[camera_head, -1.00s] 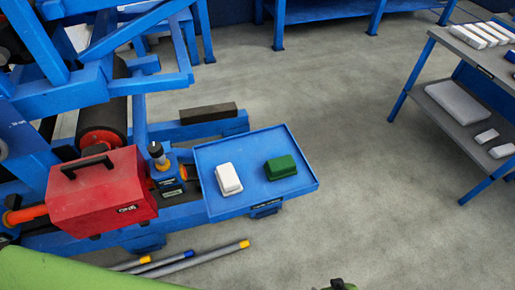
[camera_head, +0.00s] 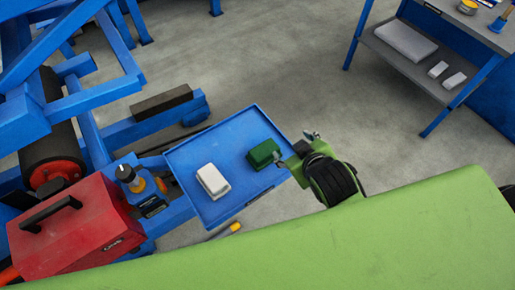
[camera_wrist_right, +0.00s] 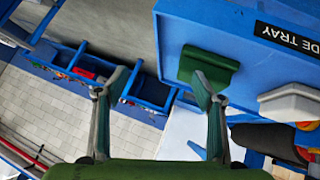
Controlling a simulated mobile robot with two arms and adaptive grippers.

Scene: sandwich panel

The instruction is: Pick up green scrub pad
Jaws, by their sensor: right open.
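The green scrub pad (camera_head: 263,153) lies on the blue tray (camera_head: 224,137), near its right edge. My right gripper (camera_head: 296,148) is open and empty, just right of the pad at the tray's edge. In the right wrist view the pad (camera_wrist_right: 195,62) is at the upper right, and one finger of the right gripper (camera_wrist_right: 160,84) overlaps it. The other finger is well left of the pad. I cannot tell whether the finger touches the pad. My left gripper is not in view.
A white block (camera_head: 213,181) lies on the tray, left of the pad. A blue shelf table (camera_head: 405,65) stands at the upper right, with open floor between.

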